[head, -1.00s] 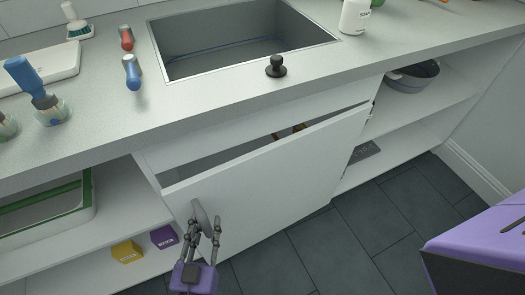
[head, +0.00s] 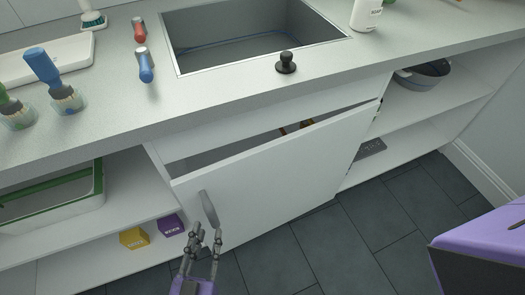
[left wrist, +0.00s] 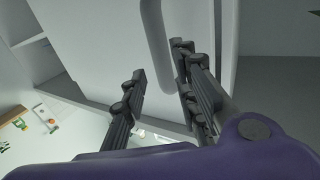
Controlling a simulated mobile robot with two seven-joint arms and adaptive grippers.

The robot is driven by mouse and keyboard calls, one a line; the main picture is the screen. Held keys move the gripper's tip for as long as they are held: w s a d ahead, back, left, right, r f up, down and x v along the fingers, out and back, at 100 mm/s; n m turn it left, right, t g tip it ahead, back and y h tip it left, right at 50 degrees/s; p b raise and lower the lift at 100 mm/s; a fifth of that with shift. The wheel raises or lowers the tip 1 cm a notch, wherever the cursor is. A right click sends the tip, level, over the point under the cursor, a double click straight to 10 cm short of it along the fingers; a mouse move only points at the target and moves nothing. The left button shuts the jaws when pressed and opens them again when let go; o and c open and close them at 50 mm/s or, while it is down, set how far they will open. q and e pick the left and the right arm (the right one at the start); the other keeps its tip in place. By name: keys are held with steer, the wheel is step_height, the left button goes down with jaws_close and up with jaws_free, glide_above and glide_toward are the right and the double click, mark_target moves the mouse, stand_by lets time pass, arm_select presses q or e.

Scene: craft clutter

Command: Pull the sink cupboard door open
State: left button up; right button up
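The white sink cupboard door (head: 280,175) stands ajar, with a dark gap along its top edge and left side. Its grey upright handle (head: 208,207) is near the door's left edge. My left gripper (head: 207,230) is just below and in front of the handle, fingers spread. In the left wrist view the handle (left wrist: 156,40) reaches down toward the space between the open fingertips (left wrist: 160,62), closer to the right finger. The fingers are not closed on it; whether one touches it I cannot tell. My right gripper is not in view.
The counter with the sink (head: 250,40) overhangs the door. Open shelves flank it: a green-rimmed tray (head: 60,205), yellow box (head: 133,238) and purple box (head: 171,224) left, a grey basin (head: 422,75) right. Dark tiled floor (head: 340,240) is clear in front.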

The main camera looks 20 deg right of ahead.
arm_select(q)
steer(key=shift+p+v, duration=0.3)
steer(key=shift+v, duration=1.35)
